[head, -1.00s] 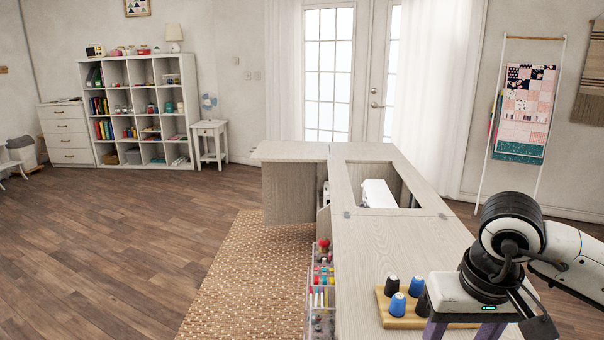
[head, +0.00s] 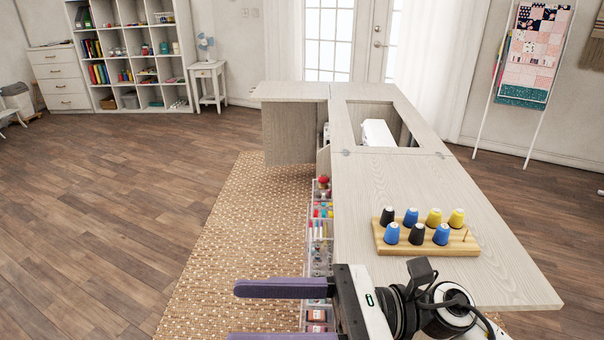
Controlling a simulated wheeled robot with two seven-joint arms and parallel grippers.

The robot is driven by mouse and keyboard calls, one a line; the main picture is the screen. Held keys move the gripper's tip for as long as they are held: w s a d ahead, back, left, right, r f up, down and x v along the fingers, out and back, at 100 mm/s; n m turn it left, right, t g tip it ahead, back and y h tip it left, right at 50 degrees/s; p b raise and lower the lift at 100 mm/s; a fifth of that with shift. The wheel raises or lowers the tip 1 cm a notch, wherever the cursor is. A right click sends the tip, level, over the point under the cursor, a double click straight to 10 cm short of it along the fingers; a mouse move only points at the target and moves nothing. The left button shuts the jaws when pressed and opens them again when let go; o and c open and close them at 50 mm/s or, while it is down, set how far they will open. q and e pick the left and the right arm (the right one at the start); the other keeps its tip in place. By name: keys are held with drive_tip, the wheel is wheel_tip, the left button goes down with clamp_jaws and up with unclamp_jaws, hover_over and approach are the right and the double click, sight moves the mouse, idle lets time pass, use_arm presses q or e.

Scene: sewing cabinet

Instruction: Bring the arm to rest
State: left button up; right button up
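My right gripper (head: 232,312) is at the bottom of the head view, its arm coming in from the lower right. Its two purple fingers point left, spread apart with nothing between them. It is off the near left side of the sewing cabinet (head: 400,185), above the woven rug and the edge of the clear drawers. Its lower finger is partly cut off by the frame. My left gripper is not in view.
A wooden rack (head: 430,247) with black, blue and yellow thread cones stands on the cabinet top. A bare peg (head: 465,235) shows at its right. Clear drawers (head: 319,262) line the cabinet's left side. The rug (head: 225,240) to the left is clear.

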drive_tip(key=w+d+f+m+t+h, duration=0.25)
drive_tip(key=w+d+m+t, duration=0.2)
drive_tip(key=m+t, duration=0.6)
drive_tip(key=w+d+f+m+t+h, duration=0.25)
drive_tip(key=w+m+t, duration=0.3)
drive_tip(key=m, duration=1.05)
drive_tip(key=d+f+m+t+h, duration=0.2)
drive_tip(key=d+f+m+h, duration=0.45)
drive_tip(key=f+m, duration=0.45)
drive_tip(key=s+d+f+m+g+h, duration=0.2)
drive_tip(key=s+d+f+m+g, duration=0.2)
drive_tip(key=s+f+m, duration=0.3)
drive_tip(key=s+d+f+m+g+h, duration=0.3)
drive_tip(key=s+f+m, duration=0.4)
drive_tip(key=f, duration=0.8)
drive_tip(key=s+g, duration=0.1)
drive_tip(key=s, duration=0.1)
drive_tip(key=shift+s+d+f, duration=0.2)
drive_tip(key=shift+s+d, duration=0.2)
